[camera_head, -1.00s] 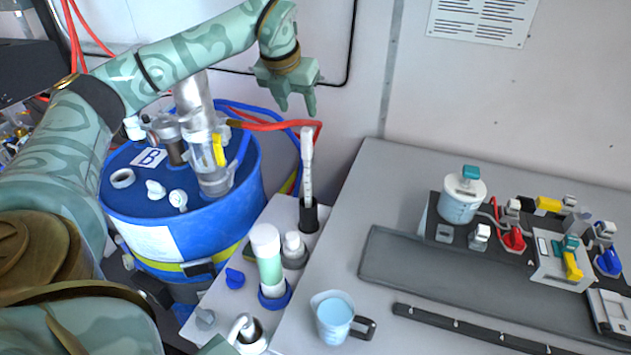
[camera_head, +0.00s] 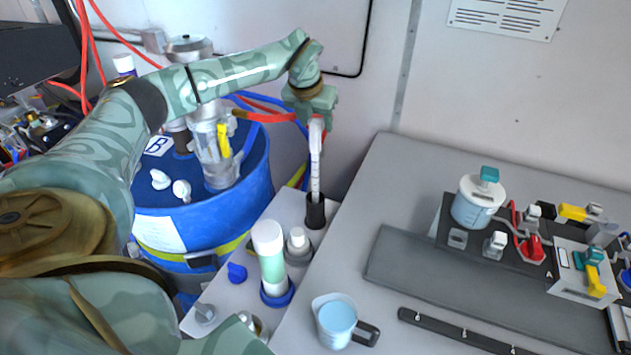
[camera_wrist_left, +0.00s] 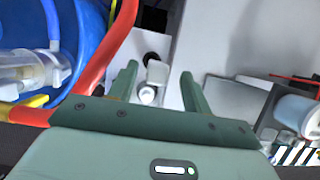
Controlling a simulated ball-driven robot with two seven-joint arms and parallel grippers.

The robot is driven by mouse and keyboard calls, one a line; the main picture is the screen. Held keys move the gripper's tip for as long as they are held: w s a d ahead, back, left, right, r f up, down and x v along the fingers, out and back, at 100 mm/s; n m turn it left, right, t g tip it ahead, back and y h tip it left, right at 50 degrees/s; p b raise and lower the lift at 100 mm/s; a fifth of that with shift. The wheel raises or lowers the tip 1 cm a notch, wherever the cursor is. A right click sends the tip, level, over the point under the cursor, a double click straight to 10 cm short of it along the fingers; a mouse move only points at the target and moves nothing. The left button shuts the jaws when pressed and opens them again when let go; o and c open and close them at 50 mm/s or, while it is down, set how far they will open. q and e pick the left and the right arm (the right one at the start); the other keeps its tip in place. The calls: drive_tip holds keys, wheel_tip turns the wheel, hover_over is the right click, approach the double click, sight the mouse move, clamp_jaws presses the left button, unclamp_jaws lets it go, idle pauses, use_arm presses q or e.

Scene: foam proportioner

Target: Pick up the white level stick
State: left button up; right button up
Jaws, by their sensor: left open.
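The white level stick (camera_head: 316,168) stands upright in a small black holder (camera_head: 315,211) on the grey side shelf, left of the table. My left gripper (camera_head: 316,122) is at the top of the stick, fingers pointing down. In the left wrist view, the two fingers (camera_wrist_left: 160,82) are apart, and a white piece, likely the stick's top (camera_wrist_left: 157,71), shows between them without visible contact on either side. Whether the stick is fully between the fingers is hard to tell. My right gripper is not in view.
A blue drum (camera_head: 205,215) with red and blue hoses stands left of the stick. A white-capped green tube (camera_head: 270,255) and a small white-capped bottle (camera_head: 298,243) stand in front. A jug of blue liquid (camera_head: 337,320) and a dark mat (camera_head: 440,280) are on the table.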

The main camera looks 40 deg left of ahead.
use_arm(q)
drive_tip(key=x, duration=0.4)
drive_tip(key=shift+a, duration=0.15)
drive_tip(key=shift+s, duration=0.1)
drive_tip(key=shift+c, duration=0.6)
clamp_jaws()
drive_tip(key=shift+r, duration=0.15)
wheel_tip(320, 180, up, 28)
drive_tip(key=p, duration=0.3)
drive_tip(key=shift+p, duration=0.35)
wheel_tip(320, 180, up, 12)
drive_tip(key=p, duration=1.5)
